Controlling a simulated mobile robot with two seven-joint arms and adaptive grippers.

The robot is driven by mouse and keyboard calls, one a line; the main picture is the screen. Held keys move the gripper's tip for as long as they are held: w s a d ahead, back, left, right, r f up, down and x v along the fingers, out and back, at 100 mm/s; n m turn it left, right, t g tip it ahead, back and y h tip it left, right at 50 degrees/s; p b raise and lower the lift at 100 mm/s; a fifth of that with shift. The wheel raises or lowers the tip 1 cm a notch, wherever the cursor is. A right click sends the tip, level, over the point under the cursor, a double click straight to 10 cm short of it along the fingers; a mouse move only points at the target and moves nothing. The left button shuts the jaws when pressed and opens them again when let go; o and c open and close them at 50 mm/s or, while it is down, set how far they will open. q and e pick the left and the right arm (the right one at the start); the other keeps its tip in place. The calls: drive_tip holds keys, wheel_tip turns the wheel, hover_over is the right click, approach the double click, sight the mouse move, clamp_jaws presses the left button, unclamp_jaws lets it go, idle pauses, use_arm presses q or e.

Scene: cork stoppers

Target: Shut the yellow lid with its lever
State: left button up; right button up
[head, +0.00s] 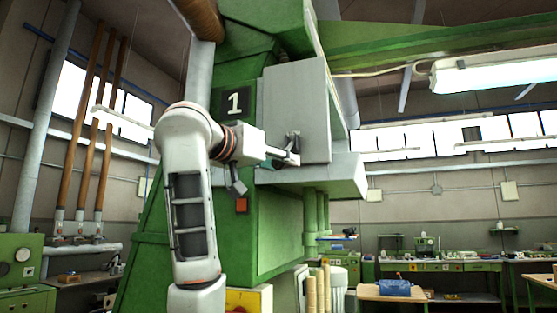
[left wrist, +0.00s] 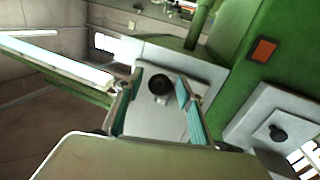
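My left gripper (head: 289,152) is raised in front of the grey panel of the green machine, near the panel's lower edge. In the left wrist view its two teal-lined fingers stand apart with nothing gripped. A round black knob on a pale grey plate (left wrist: 204,70) shows between the fingers; I cannot tell how far beyond them it is. A yellow thing (head: 262,297) shows low behind my left arm, partly hidden; I cannot tell whether it is the lid. No lever can be made out. My right gripper is out of view.
The green machine (head: 280,235) fills the middle, with a grey panel (head: 296,95) and a jutting grey ledge (head: 345,177). A red square (head: 241,205) is on its side. A workbench (head: 440,266) stands at the back right. A blue object (head: 394,288) lies on a nearer table.

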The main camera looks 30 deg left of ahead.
use_arm(q)
clamp_jaws()
drive_tip(key=shift+s+r, duration=0.2)
drive_tip(key=shift+r, duration=0.15)
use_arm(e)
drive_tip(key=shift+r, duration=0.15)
